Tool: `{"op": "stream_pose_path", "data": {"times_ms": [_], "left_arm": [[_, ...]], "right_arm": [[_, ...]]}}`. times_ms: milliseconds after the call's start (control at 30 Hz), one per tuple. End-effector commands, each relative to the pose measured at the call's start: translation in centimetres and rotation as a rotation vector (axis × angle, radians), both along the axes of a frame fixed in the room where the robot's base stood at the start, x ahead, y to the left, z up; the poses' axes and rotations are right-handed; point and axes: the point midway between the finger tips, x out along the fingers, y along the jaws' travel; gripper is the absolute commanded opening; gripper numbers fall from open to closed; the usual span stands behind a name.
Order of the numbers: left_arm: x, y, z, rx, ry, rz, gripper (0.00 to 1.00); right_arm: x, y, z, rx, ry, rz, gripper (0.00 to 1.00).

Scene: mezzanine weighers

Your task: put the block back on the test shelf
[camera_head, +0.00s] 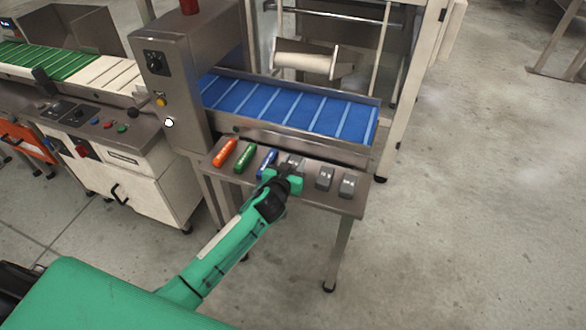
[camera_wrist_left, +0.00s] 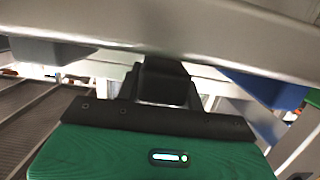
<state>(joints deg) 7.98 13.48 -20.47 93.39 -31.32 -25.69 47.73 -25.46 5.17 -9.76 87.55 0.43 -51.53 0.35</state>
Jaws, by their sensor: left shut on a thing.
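The test shelf (camera_head: 318,198) is a narrow brown-grey shelf on legs in front of the blue conveyor. My left gripper (camera_head: 290,170) is over the middle of it, shut on a grey block (camera_head: 293,160) that is partly hidden by the fingers. I cannot tell whether this block touches the shelf. Two similar grey blocks, one (camera_head: 325,178) and another (camera_head: 347,185), stand to its right. In the left wrist view the gripper (camera_wrist_left: 163,80) shows dark and close up, and the held block is not clear. My right gripper is not in view.
An orange piece (camera_head: 224,152), a green piece (camera_head: 245,157) and a blue piece (camera_head: 266,160) lie on the shelf left of the gripper. The blue conveyor (camera_head: 285,106) runs behind the shelf. A steel control post (camera_head: 165,75) stands at left.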

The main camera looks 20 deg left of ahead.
Motion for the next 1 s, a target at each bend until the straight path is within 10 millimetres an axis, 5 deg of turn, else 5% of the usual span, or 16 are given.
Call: {"op": "stream_pose_path", "data": {"times_ms": [133,567,600,700,1000], "left_arm": [[0.0,0.0,-1.6,0.0,0.0,0.0,0.12],[0.0,0.0,-1.9,0.0,0.0,0.0,0.12],[0.0,0.0,-1.8,0.0,0.0,0.0,0.42],[0.0,0.0,-1.8,0.001,0.0,0.0,0.6],[0.0,0.0,-1.8,0.001,0.0,0.0,0.6]], "right_arm": [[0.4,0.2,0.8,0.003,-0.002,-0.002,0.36],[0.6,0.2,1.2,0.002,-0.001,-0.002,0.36],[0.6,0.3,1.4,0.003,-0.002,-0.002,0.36],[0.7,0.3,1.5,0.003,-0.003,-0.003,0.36],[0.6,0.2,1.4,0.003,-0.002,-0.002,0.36]]}}
